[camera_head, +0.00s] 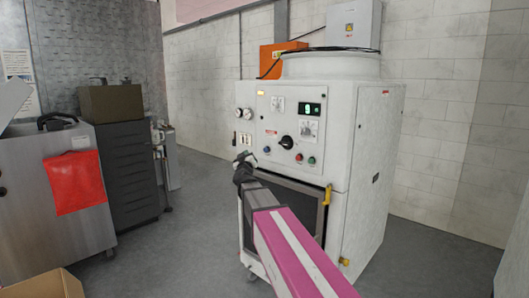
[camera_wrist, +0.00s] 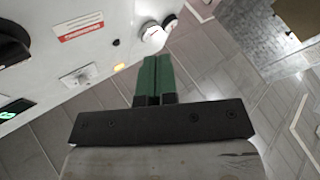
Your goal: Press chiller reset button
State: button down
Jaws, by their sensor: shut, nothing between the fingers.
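The chiller (camera_head: 368,150) is a white cabinet with a control panel on its front. The panel carries a blue button (camera_head: 266,149), a red button (camera_head: 299,157) and a green button (camera_head: 312,161), below and beside a black rotary knob (camera_head: 287,142). Labels are too small to read, so I cannot tell which is the reset button. My gripper (camera_head: 243,158) is in front of the panel's lower left corner, left of the buttons. In the wrist view its green fingers (camera_wrist: 152,78) are together and empty, apart from the panel. The coloured buttons are not visible there.
The panel also has a lit display (camera_head: 312,109), seen in the wrist view (camera_wrist: 8,112), and two gauges (camera_wrist: 150,36). A yellow handle (camera_head: 327,195) sticks out at the lower door's right edge. A dark drawer cabinet (camera_head: 125,170) stands left; grey floor lies between.

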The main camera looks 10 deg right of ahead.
jog(key=w+d, duration=0.5)
jog(key=d, duration=0.2)
dwell(0.4)
jog(key=shift+w+d, duration=0.15)
dwell(1.8)
jog(key=shift+w+d, duration=0.15)
jog(key=shift+d, duration=0.1)
jog(key=shift+w+d, duration=0.25)
jog(key=shift+d, duration=0.1)
dwell(0.9)
jog(key=shift+a, duration=0.1)
jog(key=shift+s+a, duration=0.5)
jog(key=shift+a, duration=0.1)
dwell(0.3)
jog(key=shift+s+a, duration=0.75)
jog(key=shift+a, duration=0.3)
jog(key=shift+s+a, duration=0.75)
jog(key=shift+a, duration=0.25)
